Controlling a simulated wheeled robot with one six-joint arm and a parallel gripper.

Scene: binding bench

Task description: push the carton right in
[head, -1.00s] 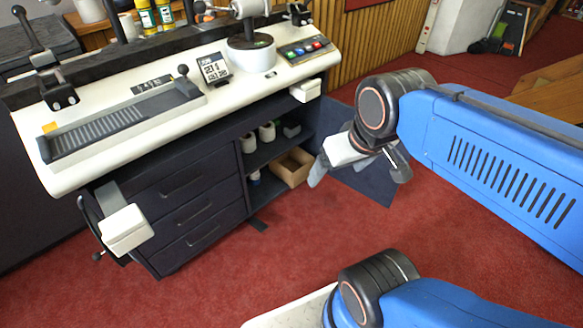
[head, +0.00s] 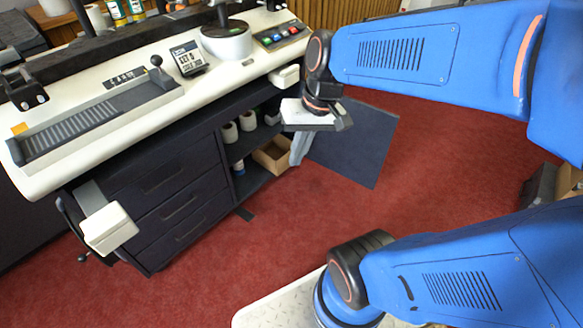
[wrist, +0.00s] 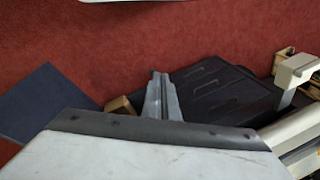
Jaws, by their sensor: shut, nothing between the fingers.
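The carton (head: 270,156) is an open brown cardboard box on the low shelf of the bench cabinet (head: 253,178), near its right side. Its front looks to be near the shelf's front edge. My gripper (head: 295,163) is shut and empty, pointing down just right of the carton in the head view. It hides the carton's right end, and I cannot tell whether it touches. In the wrist view my shut fingers (wrist: 158,78) show beyond the pale wrist housing, and a small brown piece of the carton (wrist: 121,106) shows left of them.
A dark open door panel (head: 352,143) stands right of the cabinet opening. White rolls (head: 247,121) sit on the upper shelf. Drawers (head: 172,205) fill the left side, with a white-ended handle (head: 109,228) sticking out. Red carpet (head: 300,225) in front is clear.

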